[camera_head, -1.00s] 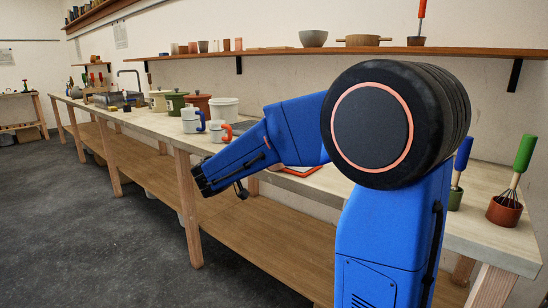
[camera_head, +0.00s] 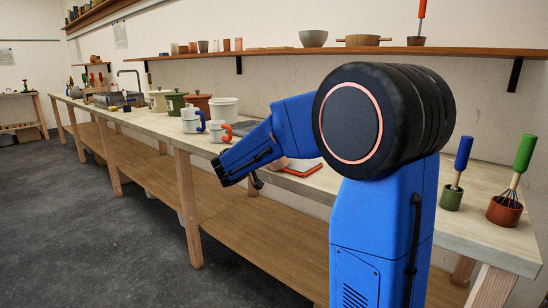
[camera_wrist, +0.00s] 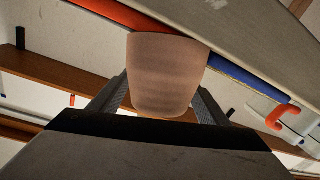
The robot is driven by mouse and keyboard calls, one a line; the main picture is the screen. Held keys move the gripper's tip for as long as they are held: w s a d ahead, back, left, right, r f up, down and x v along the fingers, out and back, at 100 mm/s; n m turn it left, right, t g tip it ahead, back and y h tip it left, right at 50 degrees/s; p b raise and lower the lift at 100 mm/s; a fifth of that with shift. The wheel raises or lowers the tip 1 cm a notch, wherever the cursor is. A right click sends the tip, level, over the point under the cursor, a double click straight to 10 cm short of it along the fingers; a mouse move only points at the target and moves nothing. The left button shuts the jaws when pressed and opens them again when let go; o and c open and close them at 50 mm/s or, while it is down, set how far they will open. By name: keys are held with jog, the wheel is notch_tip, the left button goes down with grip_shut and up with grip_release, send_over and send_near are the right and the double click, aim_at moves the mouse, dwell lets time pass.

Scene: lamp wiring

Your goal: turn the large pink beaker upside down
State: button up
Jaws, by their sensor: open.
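The pink beaker (camera_wrist: 166,72) fills the middle of the wrist view, where the room appears upside down. Its wider end is toward the benchtop at the top of the picture. I cannot tell whether it touches the bench. My gripper (camera_wrist: 162,98) is open, with one finger on each side of the beaker; the fingers are partly hidden behind it. In the head view a pinkish patch, likely the beaker (camera_head: 281,163), shows beside my forearm, which hides most of it. My fingertips cannot be made out there.
Green (camera_head: 451,198) and brown (camera_head: 505,209) cups stand at right. A wall shelf runs above.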

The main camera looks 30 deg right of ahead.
jog(key=c, duration=1.3)
jog(key=shift+r, duration=0.1)
